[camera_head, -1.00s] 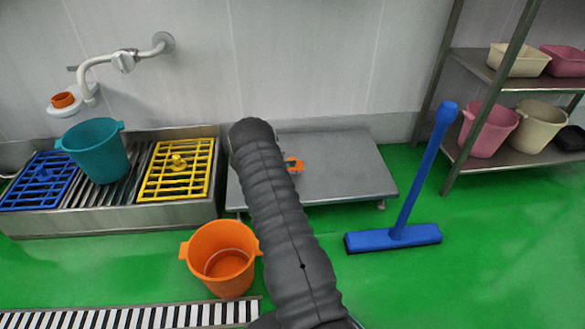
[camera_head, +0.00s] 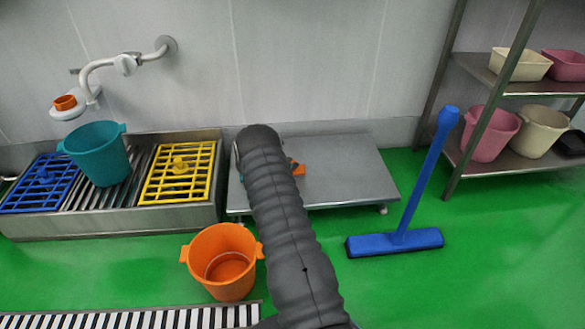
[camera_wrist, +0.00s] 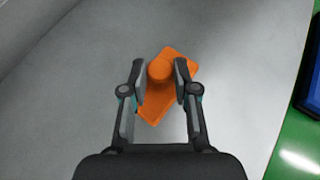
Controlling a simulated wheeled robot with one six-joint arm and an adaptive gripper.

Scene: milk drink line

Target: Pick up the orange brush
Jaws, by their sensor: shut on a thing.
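The orange brush (camera_wrist: 154,108) lies over the grey metal table in the wrist view, with a round knob on a flat rectangular base. My gripper (camera_wrist: 160,74) has its two fingers on either side of the knob and is shut on it. In the head view a small part of the orange brush (camera_head: 299,170) shows to the right of my dark arm; the rest of it and most of my gripper are hidden behind the arm. I cannot tell whether the brush is clear of the table.
The low metal table (camera_head: 345,175) is otherwise bare. An orange bucket (camera_head: 225,285) stands in front on the green floor. A blue squeegee (camera_head: 400,238) stands to the right. A sink with a teal bucket (camera_head: 100,155) and yellow grate (camera_head: 180,188) is at left.

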